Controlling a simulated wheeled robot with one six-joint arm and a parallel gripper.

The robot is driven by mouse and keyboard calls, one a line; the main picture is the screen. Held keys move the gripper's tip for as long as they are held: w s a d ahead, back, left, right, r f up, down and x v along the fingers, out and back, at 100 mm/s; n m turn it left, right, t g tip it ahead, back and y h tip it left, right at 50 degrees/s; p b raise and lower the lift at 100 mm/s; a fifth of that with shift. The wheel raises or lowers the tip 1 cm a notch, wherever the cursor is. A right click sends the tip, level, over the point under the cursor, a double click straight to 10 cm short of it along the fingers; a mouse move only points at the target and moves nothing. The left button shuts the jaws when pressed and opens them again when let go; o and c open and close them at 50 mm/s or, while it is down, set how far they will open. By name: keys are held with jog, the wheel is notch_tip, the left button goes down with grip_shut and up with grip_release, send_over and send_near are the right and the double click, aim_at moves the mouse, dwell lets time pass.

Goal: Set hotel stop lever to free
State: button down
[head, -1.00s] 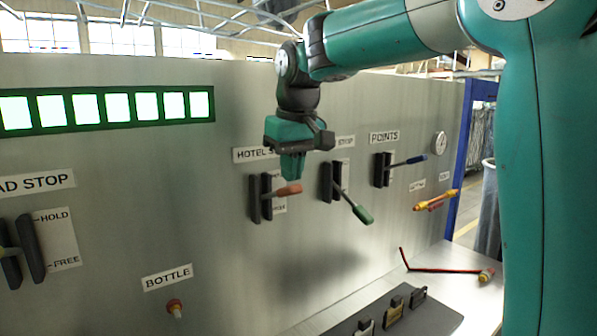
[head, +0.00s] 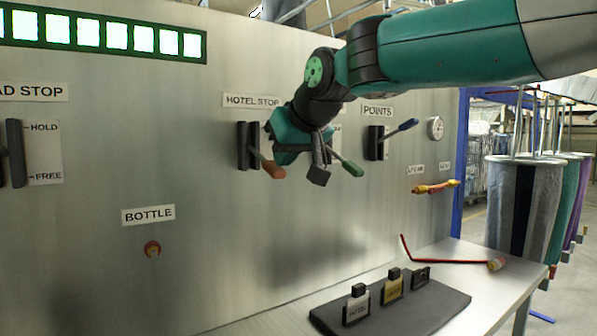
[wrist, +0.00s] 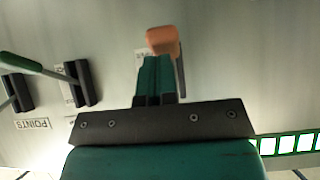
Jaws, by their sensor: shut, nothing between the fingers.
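The hotel stop lever has an orange handle (head: 272,170) and a dark slotted mount (head: 247,146) under the "HOTEL STOP" label (head: 253,101). Its handle slants down and to the right from the mount. My gripper (head: 284,157) is shut and empty, right beside the handle. In the wrist view, upside down, the teal fingers (wrist: 157,78) are together and the orange handle (wrist: 163,40) shows just beyond their tips. I cannot tell whether they touch. The lever's position markings are hidden behind my gripper.
The blue-handled points lever (head: 402,126) is farther right. A bottle button (head: 152,249) is lower left. A shelf (head: 450,265) below bears a dark tray (head: 440,306) with blocks.

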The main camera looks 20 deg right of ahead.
jog(key=shift+w+a+f+b, duration=0.1)
jog(key=shift+a+f+b, duration=0.1)
jog(key=shift+f+b, duration=0.85)
jog(key=shift+f, duration=0.1)
jog(key=r+p+v, duration=0.1)
jog(key=v, duration=1.3)
jog(key=shift+w, duration=0.45)
jog(key=s+a+f+n+g+p, duration=0.1)
jog(key=s+a+f+g, duration=0.1)
jog(key=s+f, duration=0.5)
jog(key=s+a+f+n+g+y+p, duration=0.1)
jog(key=s+f+g, duration=0.3)
jog(key=f, duration=0.9)
jog(key=s+a+f+n+g+y+p, duration=0.1)
jog(key=s+a+f+n+g, duration=0.2)
jog(key=s+f, duration=0.7)
jog(key=shift+g, duration=0.5)
